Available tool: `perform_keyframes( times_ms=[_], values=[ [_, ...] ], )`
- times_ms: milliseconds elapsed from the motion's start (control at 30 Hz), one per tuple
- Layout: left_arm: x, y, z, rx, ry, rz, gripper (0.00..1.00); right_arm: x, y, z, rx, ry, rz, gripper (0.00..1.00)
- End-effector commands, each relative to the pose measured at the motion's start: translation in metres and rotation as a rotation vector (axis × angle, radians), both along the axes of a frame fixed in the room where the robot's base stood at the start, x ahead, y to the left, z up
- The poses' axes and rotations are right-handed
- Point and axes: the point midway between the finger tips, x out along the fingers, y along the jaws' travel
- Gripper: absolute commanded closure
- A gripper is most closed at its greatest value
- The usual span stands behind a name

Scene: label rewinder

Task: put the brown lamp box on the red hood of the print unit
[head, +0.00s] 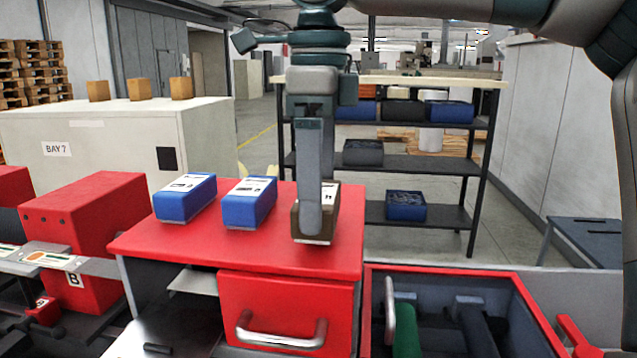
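The brown lamp box (331,219) has a pale label on top and is at the right part of the red hood (283,254) of the print unit. Its underside is at or very close to the hood; a small gap cannot be ruled out. My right gripper (314,212) comes down from above, with its near finger flat across the front of the box. It looks shut on the box; the far finger is hidden behind it. My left gripper is not in view.
Two blue boxes (185,201) (249,206) with white labels stand on the hood to the left of the brown box. A red-rimmed bin with rollers (460,330) is at the lower right. A drawer handle (281,335) juts out below the hood. A shelf rack (430,163) stands behind.

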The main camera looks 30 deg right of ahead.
Motion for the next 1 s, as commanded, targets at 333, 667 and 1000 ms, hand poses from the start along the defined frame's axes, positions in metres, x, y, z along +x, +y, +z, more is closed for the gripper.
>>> perform_keyframes(
  times_ms=[333,667,1000],
  values=[
    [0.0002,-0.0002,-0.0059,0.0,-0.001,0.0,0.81,0.0002,0.0,-0.0065,-0.001,-0.001,-0.001,0.46],
    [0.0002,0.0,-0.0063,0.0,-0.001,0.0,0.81,0.0003,0.0,-0.0069,0.0,-0.001,-0.001,0.46],
    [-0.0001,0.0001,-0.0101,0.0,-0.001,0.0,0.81,0.0003,0.0001,-0.0111,0.0,-0.001,0.0,0.46]
  ],
)
